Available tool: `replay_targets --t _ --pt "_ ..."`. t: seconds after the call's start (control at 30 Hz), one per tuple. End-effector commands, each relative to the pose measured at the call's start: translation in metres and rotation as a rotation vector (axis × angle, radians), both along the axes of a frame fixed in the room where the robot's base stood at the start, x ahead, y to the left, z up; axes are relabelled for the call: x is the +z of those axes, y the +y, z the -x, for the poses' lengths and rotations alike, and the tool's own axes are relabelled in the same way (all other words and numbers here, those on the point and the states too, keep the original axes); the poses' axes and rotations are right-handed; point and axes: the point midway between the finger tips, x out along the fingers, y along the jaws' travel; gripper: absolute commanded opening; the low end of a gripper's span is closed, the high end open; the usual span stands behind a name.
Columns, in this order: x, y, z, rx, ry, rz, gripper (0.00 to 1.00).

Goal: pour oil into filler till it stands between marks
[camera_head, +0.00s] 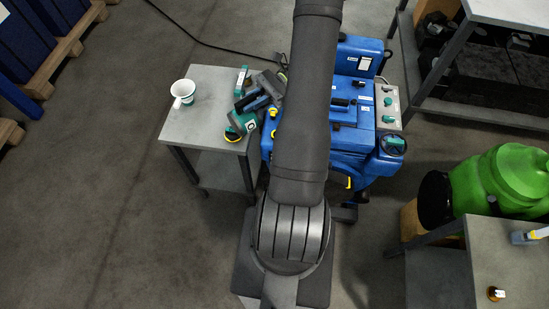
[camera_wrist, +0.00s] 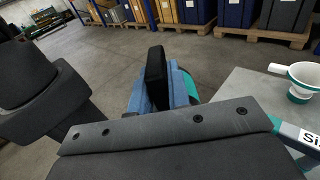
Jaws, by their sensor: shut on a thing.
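My gripper (camera_head: 252,101) is at the right edge of the small grey table, beside the blue engine. In the wrist view its blue and black fingers (camera_wrist: 160,85) are shut on a teal container, of which only a little teal (camera_wrist: 189,85) shows behind them. In the head view the teal container (camera_head: 247,122) has a pale round label and a yellow end at its lower left. The blue engine (camera_head: 352,135) stands to the right, partly behind my arm. I cannot make out the filler, the level marks or any oil.
A white cup-like vessel with a teal band (camera_head: 183,92) stands on the grey table (camera_head: 200,130). A teal box with a white label (camera_head: 241,79) lies near its back edge. A bright green drum (camera_head: 505,180) is at the right. The floor left of the table is clear.

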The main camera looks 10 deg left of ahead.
Motion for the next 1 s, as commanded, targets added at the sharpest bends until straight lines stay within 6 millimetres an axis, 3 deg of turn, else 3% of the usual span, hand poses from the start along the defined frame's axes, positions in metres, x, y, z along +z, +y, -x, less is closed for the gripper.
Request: replay_targets --t 0.43,1.0 --pt "0.0002 -0.0081 -0.0082 -0.001 0.056 -0.057 0.00" --pt "-0.0023 -0.0040 -0.0044 0.001 0.033 -0.033 0.00"
